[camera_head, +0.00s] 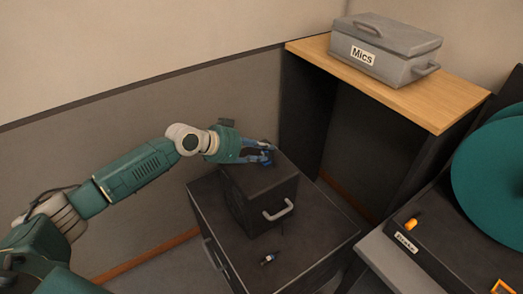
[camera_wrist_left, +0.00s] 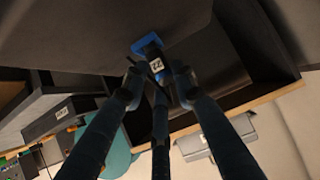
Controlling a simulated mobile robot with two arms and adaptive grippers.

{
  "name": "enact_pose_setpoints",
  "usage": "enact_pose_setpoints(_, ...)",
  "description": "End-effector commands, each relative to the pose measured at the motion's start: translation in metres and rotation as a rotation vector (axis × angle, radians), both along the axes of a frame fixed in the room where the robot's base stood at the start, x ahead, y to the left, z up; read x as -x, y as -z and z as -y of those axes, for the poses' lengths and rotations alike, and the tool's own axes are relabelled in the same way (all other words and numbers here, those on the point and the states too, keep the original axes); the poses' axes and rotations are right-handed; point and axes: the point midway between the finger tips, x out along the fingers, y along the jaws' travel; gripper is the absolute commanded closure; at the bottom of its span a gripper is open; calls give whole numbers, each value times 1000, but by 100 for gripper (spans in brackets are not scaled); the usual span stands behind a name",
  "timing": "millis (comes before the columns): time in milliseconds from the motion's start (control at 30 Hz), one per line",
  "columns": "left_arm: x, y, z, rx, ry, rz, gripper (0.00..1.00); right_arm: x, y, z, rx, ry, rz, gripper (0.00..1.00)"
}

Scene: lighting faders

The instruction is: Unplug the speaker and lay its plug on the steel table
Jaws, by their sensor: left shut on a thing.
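A black speaker (camera_head: 262,198) with a pale handle stands on a dark case. My left gripper (camera_head: 264,154) is over the speaker's far top edge. It is shut on a dark plug with a blue part (camera_head: 267,160). In the left wrist view, the fingertips (camera_wrist_left: 158,82) close on both sides of the plug (camera_wrist_left: 154,58), which has a white label. Its blue end meets a dark surface; I cannot tell whether it is seated there. A grey surface (camera_head: 382,264), perhaps the steel table, shows at the lower right. My right gripper is not in view.
A grey box labelled Mics (camera_head: 385,50) stands on a wooden-topped shelf (camera_head: 440,105). A black console (camera_head: 440,250) with an orange knob is at the right.

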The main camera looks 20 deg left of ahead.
Motion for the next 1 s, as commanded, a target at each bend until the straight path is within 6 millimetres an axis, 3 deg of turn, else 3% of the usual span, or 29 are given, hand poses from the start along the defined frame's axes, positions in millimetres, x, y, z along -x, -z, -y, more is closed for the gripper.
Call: enact_pose_setpoints(1000, -1, -46, 1, 1, 2, 3, 100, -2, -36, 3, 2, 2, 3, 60)
